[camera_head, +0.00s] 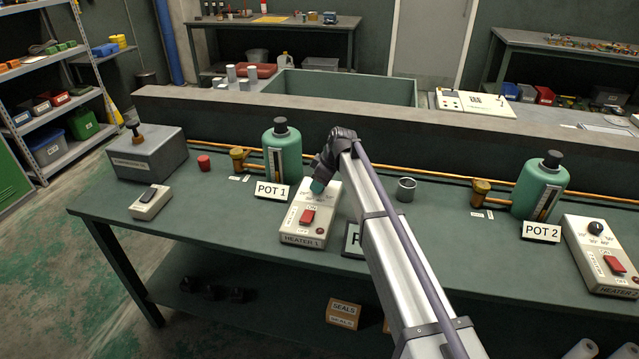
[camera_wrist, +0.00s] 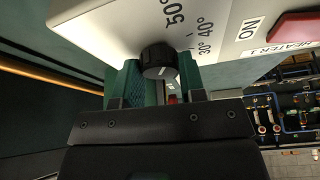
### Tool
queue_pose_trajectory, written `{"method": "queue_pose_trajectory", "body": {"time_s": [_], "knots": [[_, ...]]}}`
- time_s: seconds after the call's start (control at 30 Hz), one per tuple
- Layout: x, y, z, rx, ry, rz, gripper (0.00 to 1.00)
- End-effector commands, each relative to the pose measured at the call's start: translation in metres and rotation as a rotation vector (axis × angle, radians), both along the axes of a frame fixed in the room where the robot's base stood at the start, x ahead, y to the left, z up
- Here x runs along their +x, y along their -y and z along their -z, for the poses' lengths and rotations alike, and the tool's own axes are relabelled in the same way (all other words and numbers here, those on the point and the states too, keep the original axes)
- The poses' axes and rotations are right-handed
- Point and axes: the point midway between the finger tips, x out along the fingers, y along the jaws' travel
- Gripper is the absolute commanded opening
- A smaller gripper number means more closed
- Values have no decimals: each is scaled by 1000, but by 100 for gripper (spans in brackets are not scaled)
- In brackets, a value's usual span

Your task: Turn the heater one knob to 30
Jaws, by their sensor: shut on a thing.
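The heater one box (camera_head: 305,228) is a white sloped unit labelled HEATER 1, with a red switch (camera_head: 308,217), on the green bench. My gripper (camera_head: 318,186) comes down over the upper part of this box and hides its knob in the head view. In the wrist view the black round knob (camera_wrist: 158,60) sits between my two green fingers, and my gripper is shut on it. A short pale mark shows on the knob's near face; which number it points to I cannot tell. The printed 50°, 40° and 30° show to the knob's right in the wrist view.
The green POT 1 vessel (camera_head: 283,155) and its label (camera_head: 272,190) stand just left of the box. A metal cup (camera_head: 406,189) stands to the right, beyond my arm. Heater 2 (camera_head: 600,255) and POT 2 (camera_head: 540,187) are at the far right.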

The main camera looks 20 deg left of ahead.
Motion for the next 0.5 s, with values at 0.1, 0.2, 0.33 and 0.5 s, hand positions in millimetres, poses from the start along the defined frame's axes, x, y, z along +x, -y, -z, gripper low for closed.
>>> {"method": "queue_pose_trajectory", "body": {"time_s": [0.1,0.2,0.33,0.5], "knots": [[0,0,0,0,0,1,14],[0,0,0,0,-1,9,14],[-1,0,0,0,0,38,14],[-1,0,0,0,0,117,14]]}}
